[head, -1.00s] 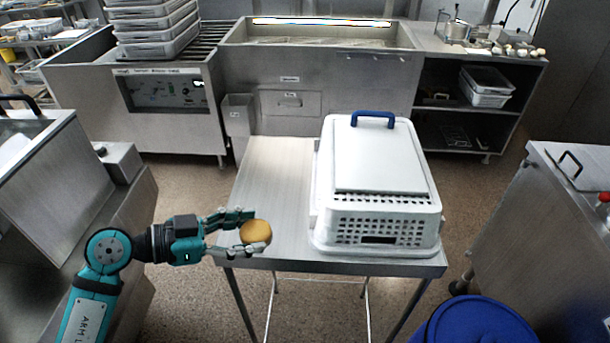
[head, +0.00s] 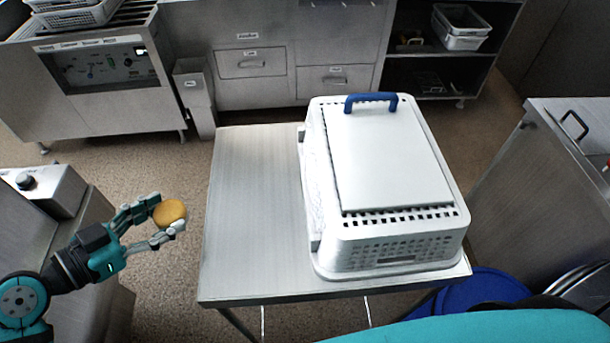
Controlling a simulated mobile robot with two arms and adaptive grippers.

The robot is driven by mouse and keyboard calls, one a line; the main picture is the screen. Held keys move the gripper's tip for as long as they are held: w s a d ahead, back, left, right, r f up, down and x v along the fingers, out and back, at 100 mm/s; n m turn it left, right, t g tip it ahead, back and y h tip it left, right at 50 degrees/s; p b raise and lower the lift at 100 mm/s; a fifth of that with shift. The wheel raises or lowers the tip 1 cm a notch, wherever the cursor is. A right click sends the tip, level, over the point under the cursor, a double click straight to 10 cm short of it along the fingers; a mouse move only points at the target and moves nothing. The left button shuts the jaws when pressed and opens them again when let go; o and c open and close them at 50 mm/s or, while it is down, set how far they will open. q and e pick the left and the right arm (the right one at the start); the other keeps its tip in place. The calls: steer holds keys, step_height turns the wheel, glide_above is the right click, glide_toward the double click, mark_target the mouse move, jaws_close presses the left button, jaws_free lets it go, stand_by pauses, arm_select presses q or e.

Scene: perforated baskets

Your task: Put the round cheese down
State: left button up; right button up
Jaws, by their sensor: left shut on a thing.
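The round cheese (head: 169,212) is a small yellow-orange disc in the head view, left of the steel table (head: 240,215). My left gripper (head: 160,220) is shut on the cheese, with its fingers on either side of it. The gripper and cheese appear over the floor, apart from the table's left edge. My right gripper is not in view; a teal part of my arm shows at the bottom right.
A white perforated basket (head: 400,250) with a white board (head: 385,160) and blue handle (head: 371,98) on top fills the table's right side. The table's left side is bare. Steel cabinets (head: 255,65) stand behind. A blue bin (head: 490,288) is at the lower right.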

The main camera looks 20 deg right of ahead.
mark_target(168, 223)
arm_select(q)
steer(key=d, duration=0.3)
steer(key=shift+s+f, duration=0.1)
steer(key=shift+f, duration=0.15)
steer(key=d, duration=0.4)
steer(key=s+d, duration=0.1)
steer(key=d, duration=0.1)
steer(key=shift+d+b, duration=0.35)
steer(key=d, duration=0.2)
steer(key=s+d+r, duration=0.1)
steer(key=d, duration=0.3)
steer(key=shift+s+d+r, duration=0.15)
steer(key=shift+d+r, duration=0.2)
steer(key=shift+d, duration=0.05)
steer(key=shift+w, duration=0.4)
steer(key=w, duration=0.5)
steer(key=w+a+f, duration=0.1)
steer(key=w, duration=0.8)
steer(key=shift+w+a+f, duration=0.2)
steer(key=shift+w+a, duration=0.1)
steer(key=shift+a, duration=0.1)
steer(key=shift+w+f, duration=0.2)
steer(key=shift+w, duration=0.15)
step_height(168, 223, down, 3)
steer(key=shift+f, duration=0.1)
steer(key=shift+s, duration=0.1)
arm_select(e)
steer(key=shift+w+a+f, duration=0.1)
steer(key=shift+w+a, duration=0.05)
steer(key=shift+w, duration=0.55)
